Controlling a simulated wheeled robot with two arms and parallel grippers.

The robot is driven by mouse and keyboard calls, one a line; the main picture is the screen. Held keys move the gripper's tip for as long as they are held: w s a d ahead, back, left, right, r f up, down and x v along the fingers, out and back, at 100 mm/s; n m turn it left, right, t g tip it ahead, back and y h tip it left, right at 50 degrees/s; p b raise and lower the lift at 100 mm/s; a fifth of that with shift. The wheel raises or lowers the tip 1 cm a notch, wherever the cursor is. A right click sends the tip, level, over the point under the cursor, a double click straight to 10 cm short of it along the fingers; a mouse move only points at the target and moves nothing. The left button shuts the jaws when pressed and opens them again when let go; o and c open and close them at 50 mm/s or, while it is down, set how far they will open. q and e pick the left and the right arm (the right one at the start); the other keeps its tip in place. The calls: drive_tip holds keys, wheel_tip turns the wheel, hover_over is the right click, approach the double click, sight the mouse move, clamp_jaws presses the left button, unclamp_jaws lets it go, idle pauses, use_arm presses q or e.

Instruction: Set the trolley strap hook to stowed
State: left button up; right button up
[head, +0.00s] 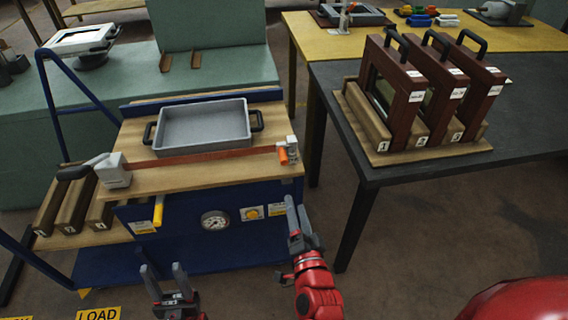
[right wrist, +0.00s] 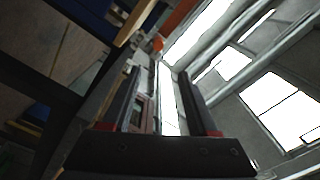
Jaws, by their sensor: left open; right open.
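A red-brown strap (head: 205,158) lies across the wooden top of the blue trolley, in front of a grey tray (head: 203,126). At its right end is an orange hook piece (head: 283,156) by a small silver bracket (head: 292,146). At its left end is a pale buckle with a dark handle (head: 113,171). My right gripper (head: 297,207) is open and empty, below and in front of the orange piece, apart from it. My left gripper (head: 164,270) is open and empty, low in front of the trolley. In the right wrist view, the open fingers (right wrist: 159,72) hold nothing.
A dark table (head: 450,190) at the right bears a wooden rack with several framed panels (head: 418,95). A gauge (head: 215,220) and labels are on the trolley's blue front. Wooden slotted blocks (head: 68,205) stand at its left. A green bench is behind.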

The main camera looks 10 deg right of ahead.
sight(285, 166)
drive_tip(key=w, duration=1.7)
drive_tip(key=shift+w+f+b, duration=0.15)
drive_tip(key=shift+w+b, duration=0.05)
drive_tip(key=shift+b, duration=0.2)
clamp_jaws()
drive_tip(key=shift+f, duration=0.1)
idle(0.5)
